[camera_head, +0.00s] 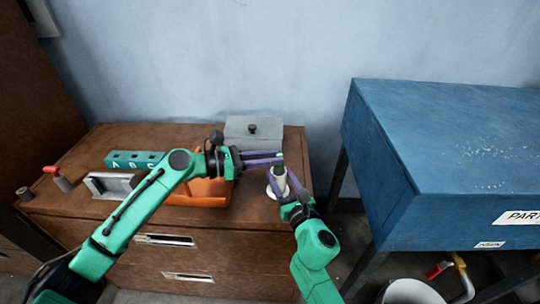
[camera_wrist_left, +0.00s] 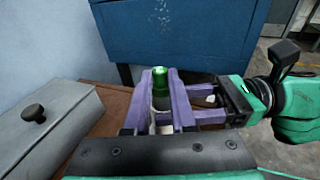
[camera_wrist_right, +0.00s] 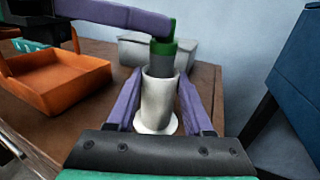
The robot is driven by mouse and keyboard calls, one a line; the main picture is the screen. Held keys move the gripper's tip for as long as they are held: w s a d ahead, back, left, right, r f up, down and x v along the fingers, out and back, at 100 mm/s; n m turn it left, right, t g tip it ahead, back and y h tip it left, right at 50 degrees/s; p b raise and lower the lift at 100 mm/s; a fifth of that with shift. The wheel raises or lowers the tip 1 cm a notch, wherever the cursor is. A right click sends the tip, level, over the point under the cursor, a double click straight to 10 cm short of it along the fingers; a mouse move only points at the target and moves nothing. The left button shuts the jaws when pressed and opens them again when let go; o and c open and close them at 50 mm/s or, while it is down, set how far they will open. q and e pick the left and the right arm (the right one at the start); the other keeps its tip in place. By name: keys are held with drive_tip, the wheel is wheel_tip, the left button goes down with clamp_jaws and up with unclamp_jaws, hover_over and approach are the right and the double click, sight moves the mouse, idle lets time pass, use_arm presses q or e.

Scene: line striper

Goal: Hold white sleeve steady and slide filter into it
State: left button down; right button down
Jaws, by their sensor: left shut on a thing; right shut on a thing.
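The filter (camera_head: 281,170) is a grey cylinder with a green top, upright; its green top also shows in the left wrist view (camera_wrist_left: 160,78). My left gripper (camera_head: 280,157) is shut on it near the top. The white sleeve (camera_wrist_right: 158,100) is an upright tube with a wide round base flange, on or just above the brown cabinet top. My right gripper (camera_wrist_right: 158,112) is shut around the sleeve's body. In the right wrist view the filter's grey lower part (camera_wrist_right: 162,60) meets the sleeve's open mouth, in line with it. How deep it sits inside is hidden.
An orange tray (camera_wrist_right: 60,80) stands left of the sleeve on the cabinet top (camera_head: 235,210). A grey lidded box (camera_head: 253,130) is behind. A teal lettered block (camera_head: 133,159), a grey bracket (camera_head: 110,184) and a red-topped cylinder (camera_head: 58,178) lie left. A blue bench (camera_head: 450,150) stands right.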

use_arm(q)
drive_tip(key=shift+f, duration=1.3)
drive_tip(key=c, duration=0.7)
unclamp_jaws()
drive_tip(key=o, duration=0.3)
drive_tip(key=shift+o, duration=0.2)
drive_tip(key=v, duration=0.7)
drive_tip(key=shift+r, duration=0.1)
